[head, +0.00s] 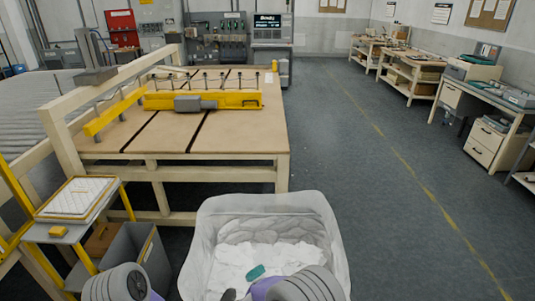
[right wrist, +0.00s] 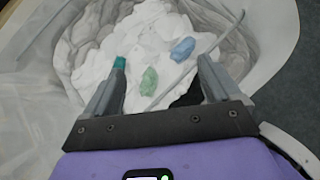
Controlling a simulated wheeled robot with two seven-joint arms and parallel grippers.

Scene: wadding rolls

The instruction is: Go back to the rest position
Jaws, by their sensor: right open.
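My right gripper (right wrist: 162,62) is open over a large pale bin (head: 335,240), with its fingers spread apart. White wadding (head: 235,262) lies in the bin. In the right wrist view, a green piece (right wrist: 149,81) and a blue piece (right wrist: 182,49) lie on the wadding beyond and between the fingers, and nothing is gripped.
A wooden worktable (head: 240,125) with a yellow bar (head: 225,101) stands behind the bin. A small stand with a framed pad (head: 78,198) and a grey box (head: 137,252) are at left. Open floor (head: 400,220) lies to the right, with benches (head: 412,75) beyond.

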